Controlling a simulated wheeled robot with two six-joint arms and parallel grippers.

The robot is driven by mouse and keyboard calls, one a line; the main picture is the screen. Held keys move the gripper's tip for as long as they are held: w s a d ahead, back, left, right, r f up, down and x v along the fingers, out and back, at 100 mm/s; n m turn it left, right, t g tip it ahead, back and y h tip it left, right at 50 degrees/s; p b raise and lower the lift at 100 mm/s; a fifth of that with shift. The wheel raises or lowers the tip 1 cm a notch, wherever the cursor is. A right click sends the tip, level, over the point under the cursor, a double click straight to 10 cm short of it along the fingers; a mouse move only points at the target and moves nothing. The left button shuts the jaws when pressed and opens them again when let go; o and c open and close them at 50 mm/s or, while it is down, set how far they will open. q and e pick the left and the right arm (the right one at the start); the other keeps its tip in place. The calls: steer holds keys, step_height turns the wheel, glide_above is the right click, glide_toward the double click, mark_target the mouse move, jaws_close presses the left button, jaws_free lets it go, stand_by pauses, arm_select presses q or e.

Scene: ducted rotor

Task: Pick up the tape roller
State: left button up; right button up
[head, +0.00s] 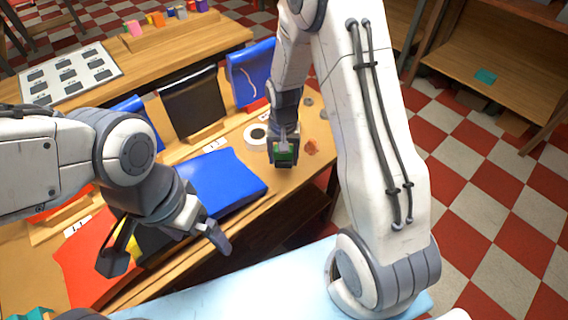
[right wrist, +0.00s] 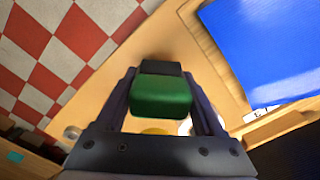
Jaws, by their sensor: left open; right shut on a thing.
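The tape roller appears to be a green and black block (right wrist: 160,95), held between the two fingers of my right gripper (right wrist: 160,100) in the right wrist view. In the head view my right gripper (head: 284,148) points down over the wooden table, with the green part (head: 284,156) at its tips. I cannot tell whether the block touches the table. My left gripper (head: 166,250) is open and empty, its fingers spread above the red and blue sheets at the table's front.
A white ring (head: 256,134) lies beside my right gripper. A blue sheet (head: 222,182) and a red sheet (head: 92,262) lie in front. Black (head: 192,102) and blue (head: 250,72) panels stand behind. A light blue surface (head: 270,290) is nearest me. Checkered floor (head: 490,190) is open at right.

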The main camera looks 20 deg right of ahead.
steer(key=s+d+r, duration=0.7)
steer(key=s, duration=0.2)
steer(key=shift+s+b, duration=0.2)
steer(key=shift+b, duration=0.1)
steer(key=o, duration=0.9)
steer(key=c, duration=0.6)
